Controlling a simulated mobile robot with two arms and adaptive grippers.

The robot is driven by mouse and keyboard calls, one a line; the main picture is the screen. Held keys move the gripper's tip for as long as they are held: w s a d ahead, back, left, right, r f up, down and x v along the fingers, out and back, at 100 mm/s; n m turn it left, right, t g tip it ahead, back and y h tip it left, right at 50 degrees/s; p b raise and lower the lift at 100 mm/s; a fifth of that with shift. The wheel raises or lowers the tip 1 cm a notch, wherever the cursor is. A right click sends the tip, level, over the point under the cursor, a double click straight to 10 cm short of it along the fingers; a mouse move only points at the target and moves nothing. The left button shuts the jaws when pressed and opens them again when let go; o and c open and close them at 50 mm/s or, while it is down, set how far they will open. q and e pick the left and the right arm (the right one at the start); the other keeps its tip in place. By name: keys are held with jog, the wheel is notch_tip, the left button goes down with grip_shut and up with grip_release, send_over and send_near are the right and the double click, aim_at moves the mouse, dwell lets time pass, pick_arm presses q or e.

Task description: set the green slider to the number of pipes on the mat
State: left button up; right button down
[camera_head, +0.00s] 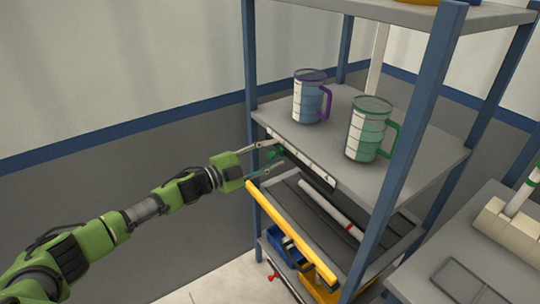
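The green slider (276,153) sits near the left end of a white marked strip (310,170) on the front edge of the middle shelf. The strip's numbers are too small to read. My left gripper (270,157) is open, its fingertips above and below the slider; I cannot tell if they touch it. A white pipe with red bands (332,209) lies on the dark grey lining of a pulled-out drawer (264,205) with a yellow front edge. I cannot tell whether this lining is the mat. My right gripper is not in view.
A purple-handled mug (310,98) and a green-handled mug (368,131) stand on the middle shelf (425,150). Blue shelf posts (400,160) frame it. Blue and yellow bins sit below. At right, a bench (440,245) bears a beige block with a green-banded pipe (524,194).

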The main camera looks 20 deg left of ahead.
pick_arm(q)
jog(key=shift+w+f, duration=0.1)
jog(key=shift+f, duration=0.05)
jog(key=shift+s+a, duration=0.3)
jog(key=shift+s, duration=0.15)
jog(key=v, duration=1.1)
